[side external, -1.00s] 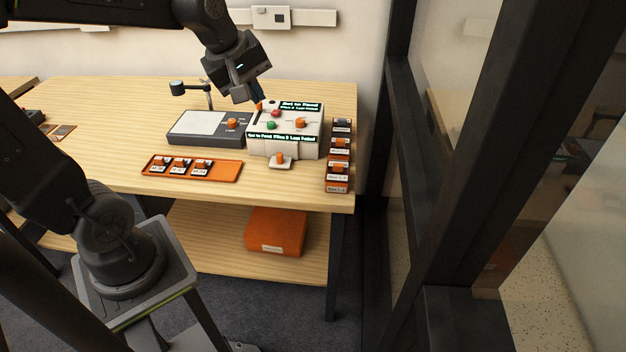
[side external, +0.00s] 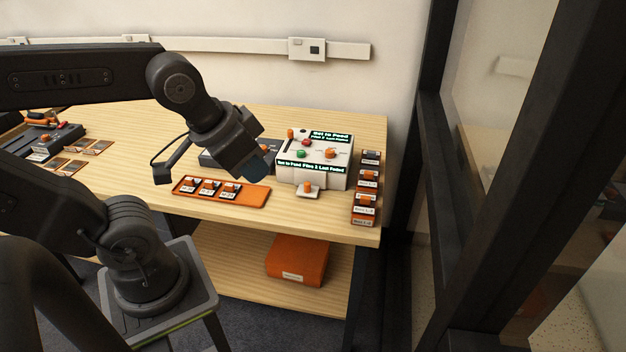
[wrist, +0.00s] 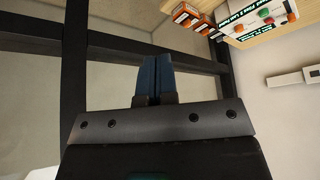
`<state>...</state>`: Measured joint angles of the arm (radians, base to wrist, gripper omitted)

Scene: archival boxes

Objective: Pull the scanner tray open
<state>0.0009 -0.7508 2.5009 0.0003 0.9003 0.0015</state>
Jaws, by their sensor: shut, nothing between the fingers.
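The white scanner (side external: 340,173) stands at the right of the table, with lit green text panels and coloured buttons on top. Its small tray (side external: 308,193) with an orange knob (side external: 308,186) is at the foot of the scanner's front. My gripper (side external: 262,170) is to the left of the scanner, in front of a grey device, apart from the tray knob. In the wrist view my blue fingers (wrist: 154,62) are together and empty. That view shows part of the scanner (wrist: 268,30) at the top right; I cannot make out the tray there.
An orange tray (side external: 258,196) with several small labelled items lies left of the scanner. A stack of labelled boxes (side external: 366,190) stands at the table's right end. The grey device (side external: 215,158) is partly behind my arm. A dark-framed glass partition (side external: 430,150) is beyond the right end.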

